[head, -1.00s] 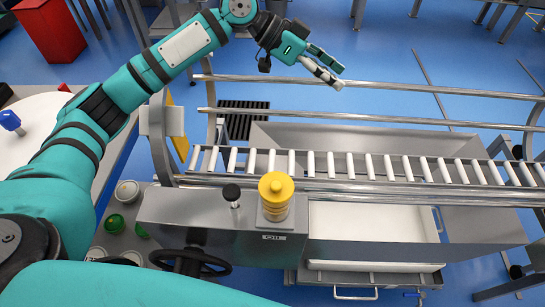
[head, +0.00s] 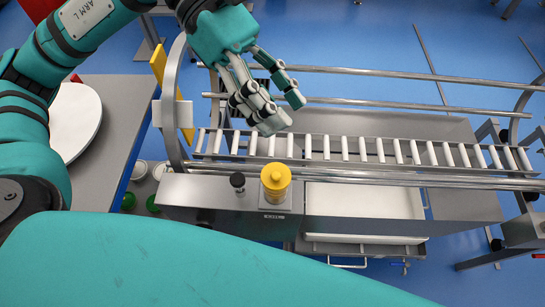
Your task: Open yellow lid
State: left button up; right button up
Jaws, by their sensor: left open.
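The yellow lid (head: 276,177) is a round yellow cap with a raised middle, on a grey box (head: 200,190) at the near end of the roller carrier. It sits upright and looks closed. My left gripper (head: 286,113) comes in from the upper left and is open and empty. Its fingers point down and right, above and beyond the lid, apart from it, over the rollers in the picture. My right gripper does not show.
A black knob (head: 237,181) stands just left of the lid. The roller track (head: 380,151) and metal rails (head: 400,103) run to the right behind it. A grey table with a white round top (head: 75,120) is at the left. Blue floor lies beyond.

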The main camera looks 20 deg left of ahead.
aim_at(276, 174)
pick_arm(q)
jog(key=w+a+f+t+y, duration=0.3)
jog(key=a+f+y, duration=0.3)
jog(key=a, duration=0.2)
jog(key=p+x, duration=0.2)
jog(key=x, duration=0.6)
jog(key=p+x, duration=0.2)
jog(key=x, duration=0.7)
jog(key=shift+s+d, duration=0.15)
jog(key=shift+d, duration=0.1)
jog(key=shift+r, duration=0.1)
grip_shut()
